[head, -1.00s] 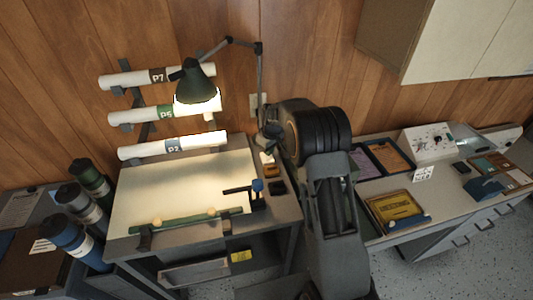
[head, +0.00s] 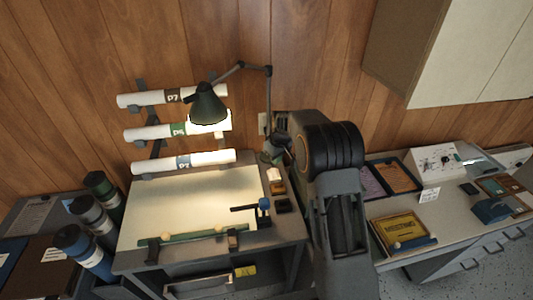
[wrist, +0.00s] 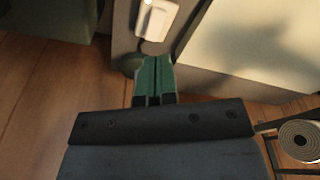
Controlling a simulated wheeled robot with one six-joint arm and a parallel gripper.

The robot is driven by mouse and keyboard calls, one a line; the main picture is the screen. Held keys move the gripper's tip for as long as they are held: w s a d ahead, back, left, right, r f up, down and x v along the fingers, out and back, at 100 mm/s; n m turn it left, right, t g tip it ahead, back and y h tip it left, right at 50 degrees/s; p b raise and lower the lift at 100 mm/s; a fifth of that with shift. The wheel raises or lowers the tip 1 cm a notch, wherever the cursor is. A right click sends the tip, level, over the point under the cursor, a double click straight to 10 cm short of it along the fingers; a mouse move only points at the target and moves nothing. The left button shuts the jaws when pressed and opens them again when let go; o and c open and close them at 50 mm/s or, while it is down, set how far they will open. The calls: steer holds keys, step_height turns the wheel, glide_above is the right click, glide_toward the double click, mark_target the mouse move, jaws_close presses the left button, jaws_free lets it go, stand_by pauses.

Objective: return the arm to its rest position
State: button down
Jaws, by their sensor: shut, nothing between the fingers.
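My arm rises in the head view at the centre right, folded up in front of the wood wall, between the drawing table and the side counter. My gripper (wrist: 153,82) shows in the wrist view as two green fingers lying side by side, shut with nothing between them. The fingers are hidden in the head view. In the wrist view they point towards a grey panel with a white fitting (wrist: 157,18).
The drawing table (head: 150,215) stands left of my arm, with a lamp (head: 208,105) above it and rolled plans (head: 180,130) on the wall. Tubes (head: 85,245) stand at left.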

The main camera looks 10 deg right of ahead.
steer(key=shift+m, duration=0.4)
steer(key=shift+m+g, duration=0.6)
steer(key=shift+m, duration=0.2)
steer(key=s, duration=0.1)
steer(key=s+f, duration=0.2)
steer(key=s, duration=0.2)
steer(key=s+r, duration=0.1)
steer(key=s, duration=0.1)
steer(key=shift+r+m, duration=0.3)
steer(key=shift+m, duration=0.1)
steer(key=s+r+m+t, duration=0.1)
steer(key=s+r+t, duration=0.1)
steer(key=s+r, duration=0.5)
steer(key=s+r+m+t, duration=0.1)
steer(key=s+r, duration=0.6)
steer(key=s, duration=0.9)
steer(key=shift+s+r+m+t+h, duration=0.3)
steer(key=shift+m+t+h, duration=0.1)
steer(key=shift+t, duration=0.1)
steer(key=shift+a, duration=0.1)
